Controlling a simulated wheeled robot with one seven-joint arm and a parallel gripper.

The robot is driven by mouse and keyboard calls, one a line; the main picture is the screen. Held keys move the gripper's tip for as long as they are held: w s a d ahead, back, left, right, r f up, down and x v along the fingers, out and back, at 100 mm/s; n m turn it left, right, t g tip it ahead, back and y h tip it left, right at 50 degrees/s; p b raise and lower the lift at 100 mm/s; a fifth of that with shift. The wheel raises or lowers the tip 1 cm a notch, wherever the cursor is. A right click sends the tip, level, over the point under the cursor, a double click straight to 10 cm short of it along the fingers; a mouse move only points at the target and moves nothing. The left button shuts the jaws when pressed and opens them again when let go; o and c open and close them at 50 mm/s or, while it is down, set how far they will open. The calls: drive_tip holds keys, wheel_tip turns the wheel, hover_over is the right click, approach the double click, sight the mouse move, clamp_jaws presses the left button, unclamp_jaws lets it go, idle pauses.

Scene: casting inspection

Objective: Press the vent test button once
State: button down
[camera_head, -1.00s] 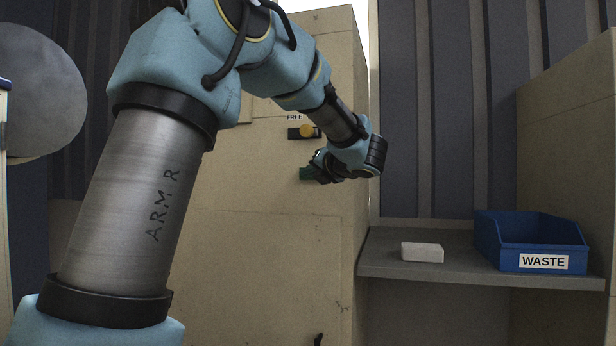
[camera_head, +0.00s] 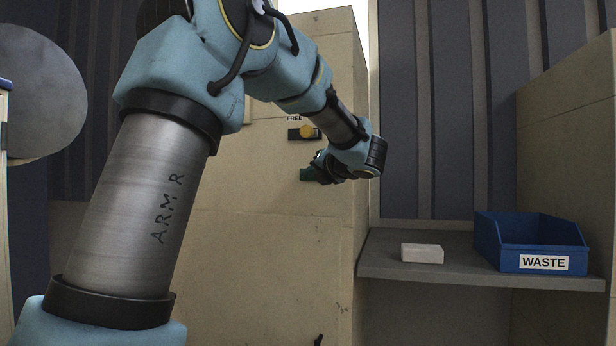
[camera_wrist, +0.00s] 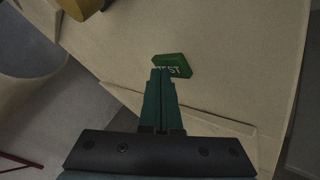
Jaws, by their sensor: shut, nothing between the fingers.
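A green block marked TEST (camera_wrist: 172,62) sits on the beige panel in the wrist view, its lettering partly covered by my fingertips. My gripper (camera_wrist: 161,72) is shut and empty, with its dark green fingers side by side pointing at the block. The tips overlap the block's lower left part in the picture; I cannot tell whether they touch it. In the head view my gripper (camera_head: 312,174) is at the panel front, below a yellow knob (camera_head: 307,131), and largely hides the block.
The knob sits on a black plate under a label reading FREE. The beige cabinet (camera_head: 270,260) fills the middle. To the right, a grey shelf (camera_head: 480,275) bears a white block (camera_head: 422,253) and a blue WASTE bin (camera_head: 545,240).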

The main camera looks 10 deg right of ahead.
idle(0.4)
drive_tip(key=shift+s+a+b, duration=0.35)
drive_tip(key=shift+s+b, duration=0.25)
drive_tip(key=shift+s, duration=0.05)
drive_tip(key=shift+s, duration=0.1)
drive_tip(key=s+a+b, duration=0.1)
drive_tip(key=s, duration=0.1)
drive_tip(key=s+a+b, duration=0.1)
drive_tip(key=s+b, duration=0.1)
drive_tip(key=shift+s+a, duration=0.1)
drive_tip(key=shift+a, duration=0.1)
idle(0.7)
